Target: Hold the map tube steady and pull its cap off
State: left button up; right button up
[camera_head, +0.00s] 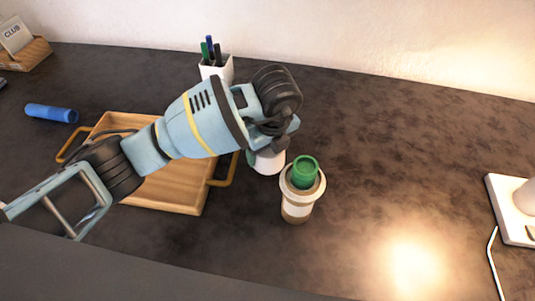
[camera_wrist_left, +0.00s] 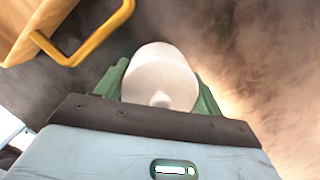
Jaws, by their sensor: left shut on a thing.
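My left gripper (camera_head: 267,148) reaches in from the left over the counter. It is shut on a white rounded thing (camera_head: 268,161), which shows between its green fingers in the left wrist view (camera_wrist_left: 160,78), with a small knob on the near side. The gripper hides much of it in the head view. A blue cylinder (camera_head: 51,113) lies on its side at the far left, well away from the gripper; it may be the map tube, but I cannot make out a cap. My right gripper is not in view.
A white-and-brown cup (camera_head: 297,211) with a green cylinder (camera_head: 304,172) in it stands close right of the gripper. A wooden tray (camera_head: 180,193) with yellow handles lies under my left arm. A white pen holder (camera_head: 217,70) stands behind. The counter's right middle is clear.

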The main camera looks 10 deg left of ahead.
pick_arm(q)
jog(key=shift+f, duration=1.25)
jog(key=o, duration=1.1)
jog(key=shift+f, duration=0.15)
jog(key=r, duration=0.4)
jog(key=s+d+r, duration=0.1)
jog(key=r, duration=0.3)
jog(key=r+p, duration=0.1)
jog(key=r, duration=0.3)
jog(key=shift+s+d+r, duration=0.15)
jog(key=shift+s, duration=0.1)
